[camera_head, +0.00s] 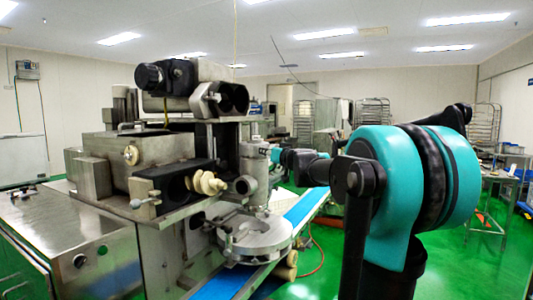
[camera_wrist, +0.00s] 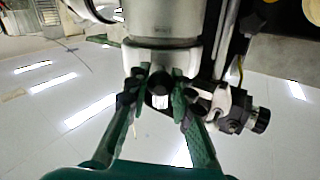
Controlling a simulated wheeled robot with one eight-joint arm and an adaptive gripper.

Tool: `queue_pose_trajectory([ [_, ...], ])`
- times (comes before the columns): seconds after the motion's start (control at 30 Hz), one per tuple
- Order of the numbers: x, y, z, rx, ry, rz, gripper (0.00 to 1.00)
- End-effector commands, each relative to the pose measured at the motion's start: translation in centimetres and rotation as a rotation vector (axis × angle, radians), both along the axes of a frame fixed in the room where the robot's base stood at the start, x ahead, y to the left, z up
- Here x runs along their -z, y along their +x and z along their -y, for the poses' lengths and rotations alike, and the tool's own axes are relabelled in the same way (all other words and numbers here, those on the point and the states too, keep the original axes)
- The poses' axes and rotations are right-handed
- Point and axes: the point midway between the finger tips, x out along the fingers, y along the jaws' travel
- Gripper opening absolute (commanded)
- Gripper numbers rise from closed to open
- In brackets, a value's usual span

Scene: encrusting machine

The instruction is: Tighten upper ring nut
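The upper ring nut (camera_wrist: 160,58) appears as a pale metal ring around the end of a metal cylinder (camera_wrist: 165,18) in the wrist view. My gripper (camera_wrist: 159,75) has its two green and black fingers apart, with tips at the ring's edge. A dark round part (camera_wrist: 159,87) with a small white patch lies between the fingers. I cannot tell whether they press on it. In the head view my gripper (camera_head: 275,154) is small, close to the right of the upright metal cylinder (camera_head: 250,163) on the encrusting machine (camera_head: 155,165).
A round metal plate (camera_head: 252,239) sits below the cylinder, over a blue conveyor belt (camera_head: 305,207). A black knob (camera_wrist: 260,120) and bracket are close to the right finger in the wrist view. Racks (camera_head: 374,112) stand farther back.

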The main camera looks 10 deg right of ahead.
Motion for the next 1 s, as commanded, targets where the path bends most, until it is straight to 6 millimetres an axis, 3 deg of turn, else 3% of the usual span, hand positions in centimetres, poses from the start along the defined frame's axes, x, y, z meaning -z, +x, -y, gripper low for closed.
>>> queue_pose_trajectory([
  [0.1, 0.0, 0.0, 0.0, 0.000, 0.000, 0.000, 0.00],
  [0.63, 0.0, 0.2, 0.5, -0.032, 0.000, 0.000, 0.00],
  [1.0, 0.0, 1.6, 2.8, -0.264, 0.000, 0.000, 0.00],
])
